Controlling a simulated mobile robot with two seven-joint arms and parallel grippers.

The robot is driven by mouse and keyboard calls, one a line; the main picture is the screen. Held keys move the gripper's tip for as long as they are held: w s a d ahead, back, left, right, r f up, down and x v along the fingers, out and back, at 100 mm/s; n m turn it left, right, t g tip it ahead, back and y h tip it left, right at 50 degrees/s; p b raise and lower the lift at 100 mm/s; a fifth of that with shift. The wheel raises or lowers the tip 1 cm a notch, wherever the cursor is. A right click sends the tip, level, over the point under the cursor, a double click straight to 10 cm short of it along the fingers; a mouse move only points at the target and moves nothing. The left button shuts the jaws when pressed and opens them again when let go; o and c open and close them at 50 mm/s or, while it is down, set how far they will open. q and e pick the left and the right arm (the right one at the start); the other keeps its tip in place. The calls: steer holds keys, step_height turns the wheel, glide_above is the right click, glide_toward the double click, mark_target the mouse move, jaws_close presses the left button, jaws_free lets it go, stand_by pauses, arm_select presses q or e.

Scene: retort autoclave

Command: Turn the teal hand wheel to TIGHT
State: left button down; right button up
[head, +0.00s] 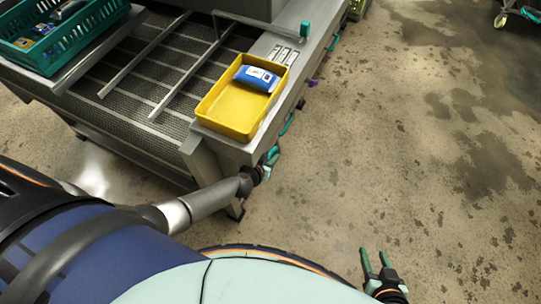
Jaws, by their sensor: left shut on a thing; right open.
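The teal hand wheel (287,124) shows nearly edge-on at the right side of the metal bench, below the yellow tray. Only part of its rim is visible. My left gripper (272,154) is at the near end of the wheel and is shut on its rim. The fingers are small in view and partly hidden by the wrist. The wheel's hub and any TIGHT marking cannot be made out. My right gripper (377,262) is open and empty over the bare floor at the lower right, well apart from the wheel.
A yellow tray (205,108) with a blue packet (257,78) sits on the bench corner. A teal crate (72,45) with packets stands at the upper left. A teal-tipped lever (305,29) rises behind the tray. The floor (400,140) to the right is clear.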

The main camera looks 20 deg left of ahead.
arm_select(q)
steer(key=c, duration=0.9)
jaws_free()
steer(key=shift+d, duration=0.55)
steer(key=shift+o, duration=0.5)
steer(key=shift+a, duration=0.2)
steer(key=shift+s+a, duration=0.1)
steer(key=shift+s+r+p, duration=0.15)
steer(key=shift+r+p, duration=0.1)
steer(key=shift+p, duration=0.05)
steer(key=p+v, duration=0.7)
steer(key=v, duration=0.4)
steer(key=shift+s+r, duration=0.2)
steer(key=shift+s, duration=0.2)
